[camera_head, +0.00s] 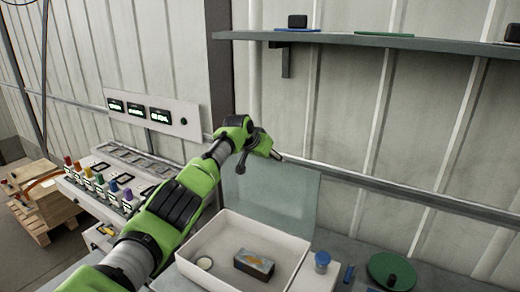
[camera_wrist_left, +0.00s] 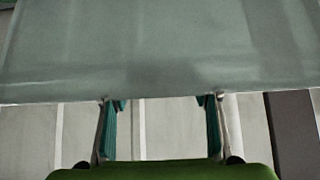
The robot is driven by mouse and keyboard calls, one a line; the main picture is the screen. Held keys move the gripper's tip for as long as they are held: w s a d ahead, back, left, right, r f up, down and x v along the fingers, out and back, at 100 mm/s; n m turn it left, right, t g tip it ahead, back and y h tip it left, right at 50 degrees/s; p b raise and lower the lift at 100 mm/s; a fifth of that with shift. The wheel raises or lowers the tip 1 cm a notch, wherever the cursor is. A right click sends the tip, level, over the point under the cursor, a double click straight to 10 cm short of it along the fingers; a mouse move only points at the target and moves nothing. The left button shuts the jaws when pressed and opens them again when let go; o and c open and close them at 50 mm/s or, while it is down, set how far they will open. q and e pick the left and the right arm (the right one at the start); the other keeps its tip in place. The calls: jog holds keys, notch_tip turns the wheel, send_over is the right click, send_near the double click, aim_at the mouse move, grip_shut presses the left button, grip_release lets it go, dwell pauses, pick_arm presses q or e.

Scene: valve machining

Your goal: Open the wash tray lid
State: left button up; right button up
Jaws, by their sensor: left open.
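The wash tray (camera_head: 196,272) is a white open box on the bench in the head view. Its translucent grey-green lid (camera_head: 290,204) stands raised at the tray's back edge, leaning against the wall side. My left gripper (camera_head: 260,164) is open at the lid's upper left edge. In the left wrist view the lid (camera_wrist_left: 160,45) fills the upper half, and the two fingers of my left gripper (camera_wrist_left: 160,100) are spread apart, with their tips at the lid's edge. Nothing shows between the fingers. I cannot tell whether they touch the lid. My right gripper is not in view.
A blue-capped jar (camera_head: 322,262) and a green disc (camera_head: 391,271) stand to the right. A shelf (camera_head: 380,41) and a display panel (camera_head: 150,113) are on the wall.

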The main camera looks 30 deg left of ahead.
pick_arm(q)
jog(key=v, duration=1.1)
jog(key=shift+s+r, duration=0.2)
jog(key=shift+r, duration=0.15)
jog(key=shift+f, duration=0.1)
